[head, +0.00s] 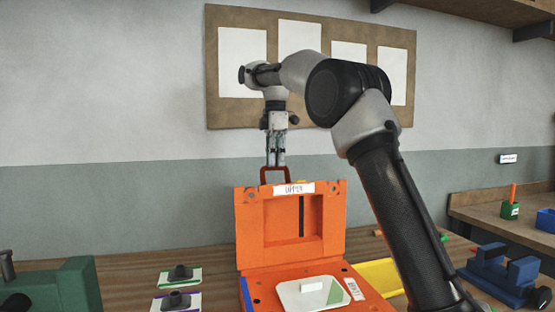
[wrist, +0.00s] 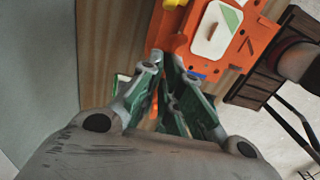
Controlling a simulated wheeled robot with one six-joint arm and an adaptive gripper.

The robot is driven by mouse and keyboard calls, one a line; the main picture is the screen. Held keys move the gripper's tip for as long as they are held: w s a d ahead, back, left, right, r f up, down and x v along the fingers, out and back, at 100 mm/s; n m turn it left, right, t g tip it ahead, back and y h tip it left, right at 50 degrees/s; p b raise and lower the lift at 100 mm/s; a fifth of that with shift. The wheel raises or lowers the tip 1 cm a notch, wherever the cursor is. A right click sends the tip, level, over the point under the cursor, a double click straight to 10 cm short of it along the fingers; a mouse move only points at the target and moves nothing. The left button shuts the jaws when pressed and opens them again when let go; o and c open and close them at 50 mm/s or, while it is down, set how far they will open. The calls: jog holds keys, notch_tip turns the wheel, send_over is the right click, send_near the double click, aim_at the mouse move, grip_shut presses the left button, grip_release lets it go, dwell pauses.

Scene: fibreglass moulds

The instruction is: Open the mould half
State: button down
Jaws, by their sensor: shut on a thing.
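The orange mould stands on the wooden bench, with its upper half (head: 327,222) raised about upright behind the lower half (head: 265,281). The upper half bears a label that seems to read UPPER and has a rectangular recess facing the head camera. A dark red handle (head: 264,174) stands on its top edge. My gripper (head: 276,164) points down from above and is shut on this handle. In the wrist view, the green fingers of my gripper (wrist: 166,62) come together near the orange mould. A pale plate with a white block (head: 312,287) lies on the lower half.
Two small dark-knobbed items on cards (head: 180,272) lie to the left, next to a green machine (head: 62,290). A yellow item (head: 380,275) lies to the right behind my arm. A blue vice (head: 503,270) stands at the far right. The wall is behind the mould.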

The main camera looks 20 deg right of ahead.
aim_at(275, 168)
jog(key=f, duration=0.2)
jog(key=shift+w+f+g, duration=0.25)
jog(key=shift+f+g, duration=0.05)
jog(key=shift+f, duration=0.1)
jog(key=c, duration=1.5)
grip_release()
jog(key=shift+f, duration=0.1)
jog(key=shift+o, duration=0.2)
jog(key=shift+w+f, duration=0.2)
jog(key=shift+w, duration=0.1)
jog(key=shift+s+r, duration=0.1)
jog(key=shift+r, duration=0.1)
jog(key=shift+r, duration=0.1)
notch_tip(275, 168, up, 7)
jog(key=shift+w+r, duration=0.15)
jog(key=shift+w, duration=0.15)
